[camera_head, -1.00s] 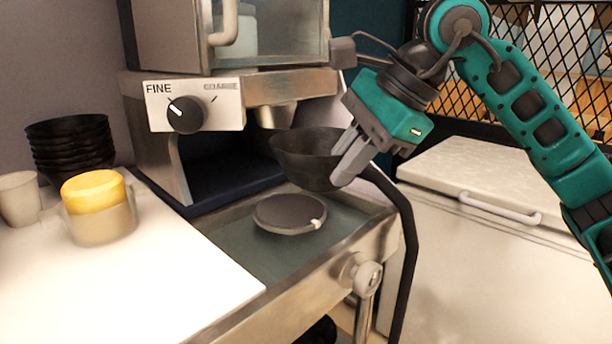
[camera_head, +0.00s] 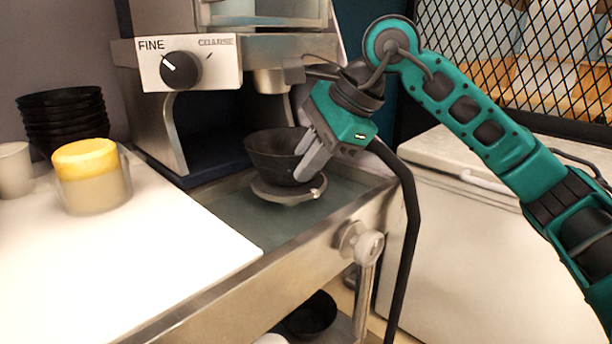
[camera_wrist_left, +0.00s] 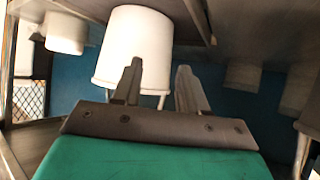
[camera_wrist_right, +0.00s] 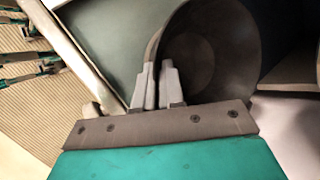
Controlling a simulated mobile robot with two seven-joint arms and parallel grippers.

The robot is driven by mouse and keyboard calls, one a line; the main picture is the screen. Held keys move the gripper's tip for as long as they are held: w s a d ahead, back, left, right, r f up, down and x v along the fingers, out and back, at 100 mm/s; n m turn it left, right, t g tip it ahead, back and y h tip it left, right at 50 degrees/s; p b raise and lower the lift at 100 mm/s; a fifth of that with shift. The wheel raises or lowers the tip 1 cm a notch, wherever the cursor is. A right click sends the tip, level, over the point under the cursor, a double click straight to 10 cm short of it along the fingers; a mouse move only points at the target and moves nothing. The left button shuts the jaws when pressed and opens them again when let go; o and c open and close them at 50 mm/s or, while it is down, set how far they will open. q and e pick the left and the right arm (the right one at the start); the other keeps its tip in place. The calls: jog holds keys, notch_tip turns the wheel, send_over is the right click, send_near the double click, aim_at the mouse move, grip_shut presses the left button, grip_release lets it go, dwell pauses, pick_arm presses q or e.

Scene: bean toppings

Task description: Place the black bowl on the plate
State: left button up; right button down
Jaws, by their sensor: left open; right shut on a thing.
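The black bowl (camera_head: 275,156) is upright over the round dark plate (camera_head: 282,196) under the grinder; it looks close to or on the plate, and I cannot tell if they touch. My right gripper (camera_head: 304,165) is shut on the bowl's right rim. In the right wrist view the fingers (camera_wrist_right: 157,85) pinch the wall of the bowl (camera_wrist_right: 215,50); the plate is hidden there. My left gripper is outside the head view; in the left wrist view its fingers (camera_wrist_left: 158,80) are apart and empty, with a white cylindrical container (camera_wrist_left: 135,45) beyond them.
The grinder (camera_head: 185,75) stands behind the bowl. A stack of black bowls (camera_head: 62,118) and a yellow-topped jar (camera_head: 90,178) are at the left, by a white board (camera_head: 150,255). A knobbed metal edge (camera_head: 330,240) runs in front. Another black bowl (camera_head: 312,315) is on a lower shelf.

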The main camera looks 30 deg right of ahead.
jog(key=shift+w+a+f, duration=0.1)
jog(key=shift+w, duration=0.05)
jog(key=shift+f, duration=0.15)
pick_arm(q)
jog(key=shift+s+f, duration=0.2)
jog(key=shift+f, duration=0.1)
pick_arm(e)
jog(key=c, duration=1.2)
grip_release()
jog(key=shift+c, duration=0.2)
jog(key=shift+r, duration=0.45)
pick_arm(q)
notch_tip(320, 180, up, 2)
jog(key=shift+r+p, duration=0.1)
jog(key=shift+p, duration=1.05)
pick_arm(e)
jog(key=v, duration=1.1)
jog(key=shift+d+r, duration=0.15)
jog(key=shift+d, duration=0.05)
pick_arm(q)
jog(key=shift+a, duration=0.1)
